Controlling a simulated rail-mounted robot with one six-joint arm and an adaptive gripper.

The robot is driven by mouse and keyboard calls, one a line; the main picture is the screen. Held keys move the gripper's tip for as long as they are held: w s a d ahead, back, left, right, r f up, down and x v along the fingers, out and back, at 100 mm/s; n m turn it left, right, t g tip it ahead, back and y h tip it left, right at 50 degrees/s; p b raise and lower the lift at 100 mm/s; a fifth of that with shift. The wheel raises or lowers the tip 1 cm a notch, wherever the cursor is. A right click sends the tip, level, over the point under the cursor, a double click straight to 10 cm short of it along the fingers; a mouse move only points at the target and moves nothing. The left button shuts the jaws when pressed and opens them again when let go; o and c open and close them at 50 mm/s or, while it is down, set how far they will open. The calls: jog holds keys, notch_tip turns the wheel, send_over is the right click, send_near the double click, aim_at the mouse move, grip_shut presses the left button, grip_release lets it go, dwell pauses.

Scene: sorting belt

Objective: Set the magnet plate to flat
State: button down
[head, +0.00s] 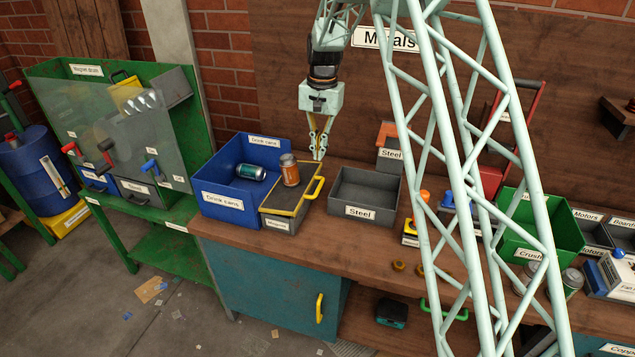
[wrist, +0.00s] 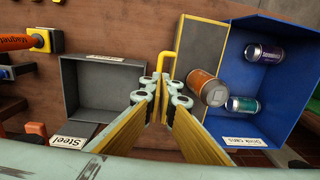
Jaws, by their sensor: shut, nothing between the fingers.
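The magnet plate (head: 277,203) is a dark panel with yellow edging on a grey box, between the blue cans bin and the grey steel bin. In the wrist view the plate (wrist: 199,40) lies beyond my fingers. I cannot tell its exact tilt. Its yellow handle (head: 316,187) is on the right side; it also shows in the wrist view (wrist: 164,66). An orange can (head: 289,170) stands on the plate. My gripper (head: 319,157) is shut and empty, pointing down above the handle's far end. In the wrist view its fingertips (wrist: 162,90) appear just short of the handle.
The blue drink cans bin (head: 217,205) holds cans. The grey steel bin (head: 364,194) looks empty. A second steel-labelled box (head: 389,159) stands behind it. A green crushed-cans bin (head: 540,230) is farther right. A green sorting panel (head: 107,75) with levers stands at left.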

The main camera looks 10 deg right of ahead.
jog(key=shift+f, duration=0.15)
jog(key=shift+w+a+f+b, duration=0.1)
jog(key=shift+a+f+b, duration=0.1)
jog(key=shift+f, duration=3.25)
jog(key=shift+a+f+b, duration=0.1)
jog(key=shift+f+b, duration=0.05)
jog(key=shift+f, duration=3.25)
jog(key=shift+f, duration=0.1)
jog(key=f, duration=0.1)
jog(key=f+b, duration=0.1)
jog(key=d+f, duration=0.1)
jog(key=shift+s, duration=0.25)
jog(key=shift+r, duration=0.15)
notch_tip(320, 180, up, 14)
jog(key=p, duration=0.2)
send_over(317, 191)
jog(key=s+d, duration=0.2)
jog(key=d, duration=0.1)
jog(key=shift+w+f, duration=0.1)
jog(key=shift+f, duration=0.1)
